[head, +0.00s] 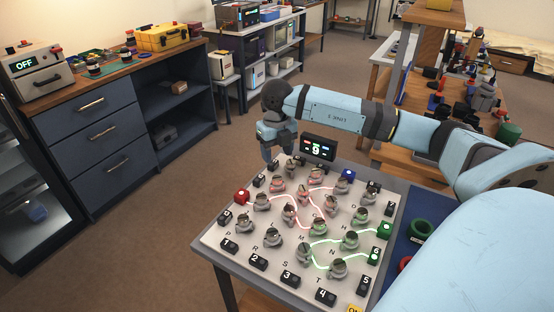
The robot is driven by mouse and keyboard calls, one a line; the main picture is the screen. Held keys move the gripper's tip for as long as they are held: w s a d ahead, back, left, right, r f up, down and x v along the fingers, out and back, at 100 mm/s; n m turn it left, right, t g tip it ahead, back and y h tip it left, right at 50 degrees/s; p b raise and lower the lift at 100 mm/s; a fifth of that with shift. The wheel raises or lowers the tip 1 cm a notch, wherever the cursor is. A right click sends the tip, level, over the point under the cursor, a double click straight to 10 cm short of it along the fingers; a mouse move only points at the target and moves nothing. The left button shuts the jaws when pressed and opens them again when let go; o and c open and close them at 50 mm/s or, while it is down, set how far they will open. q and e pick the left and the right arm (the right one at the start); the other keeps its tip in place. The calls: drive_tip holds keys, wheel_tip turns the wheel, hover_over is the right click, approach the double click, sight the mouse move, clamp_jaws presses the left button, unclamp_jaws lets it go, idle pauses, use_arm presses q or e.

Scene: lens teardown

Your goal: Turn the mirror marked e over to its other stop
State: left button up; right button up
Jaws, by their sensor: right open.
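The white puzzle board (222,247) lies on a grey table and carries rows of small grey turning mirrors on round bases. One mirror (262,201) stands near the red block, and another (278,186) stands near the far edge. The letters are tiny and several are hidden, so I cannot tell which mirror is marked e. My right gripper (273,157) points down above the far left edge of the board. It is open, holds nothing visible, and appears apart from the mirrors. My left gripper is out of view.
Black numbered blocks (290,279) line the rim. A display (318,148) stands behind.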

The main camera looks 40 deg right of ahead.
drive_tip(key=shift+r, duration=2.3)
